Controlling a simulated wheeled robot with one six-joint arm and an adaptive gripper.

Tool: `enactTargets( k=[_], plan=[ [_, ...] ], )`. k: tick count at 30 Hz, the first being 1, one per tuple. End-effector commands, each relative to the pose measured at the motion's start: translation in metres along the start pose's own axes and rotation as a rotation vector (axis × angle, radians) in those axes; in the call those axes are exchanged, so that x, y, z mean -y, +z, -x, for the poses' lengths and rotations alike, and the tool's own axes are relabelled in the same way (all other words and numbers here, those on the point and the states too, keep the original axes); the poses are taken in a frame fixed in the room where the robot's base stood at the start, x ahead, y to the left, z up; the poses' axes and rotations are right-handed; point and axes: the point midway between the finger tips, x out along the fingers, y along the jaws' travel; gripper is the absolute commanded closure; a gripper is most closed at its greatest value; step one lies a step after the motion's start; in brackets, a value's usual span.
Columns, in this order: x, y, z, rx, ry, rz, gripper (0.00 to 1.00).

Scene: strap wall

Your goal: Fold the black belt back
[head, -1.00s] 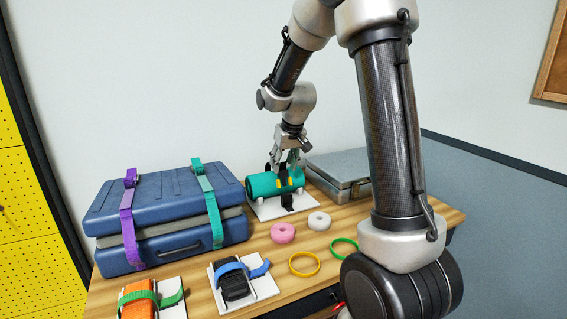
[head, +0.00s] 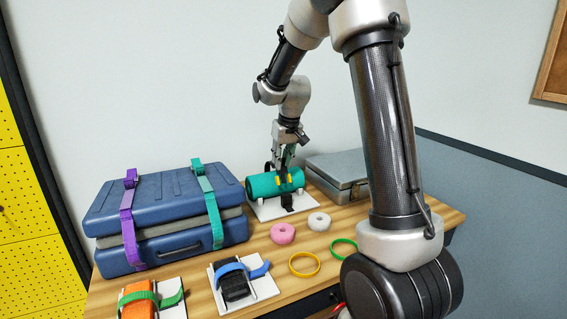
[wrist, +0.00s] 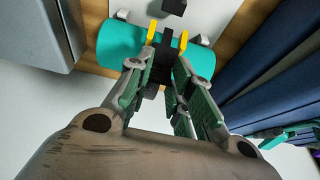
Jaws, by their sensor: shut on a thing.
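A teal roll (head: 262,186) lies on a white board (head: 262,214) at the back of the table, left of the grey case. The black belt (head: 288,200) passes around the roll, and a dark part shows low at its front. My gripper (head: 285,181) points down at the top of the roll. In the wrist view, its yellow-tipped fingers (wrist: 168,38) stand on both sides of the black belt (wrist: 164,62), shut on it over the teal roll (wrist: 118,42). The fingers hide part of the belt. A black block (wrist: 175,6) shows beyond the roll.
A blue case (head: 165,215) with purple and teal straps stands to the left. A grey case (head: 338,167) is close on the right. Pink (head: 283,233) and white (head: 319,221) rings, yellow and green bands, and two strap boards lie in front.

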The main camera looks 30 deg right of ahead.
Motion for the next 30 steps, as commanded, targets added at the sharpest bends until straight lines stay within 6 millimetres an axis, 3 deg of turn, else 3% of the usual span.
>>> enactTargets(
  k=[7,14,21,30],
  plan=[
    [0.0,-0.038,0.007,0.176,0.001,0.001,1.0],
    [0.0,-0.08,0.01,0.178,0.0,0.001,1.0],
    [0.0,-0.123,0.001,0.178,0.0,0.0,1.0],
    [0.0,-0.159,-0.016,0.184,-0.001,0.0,1.0]
  ],
)
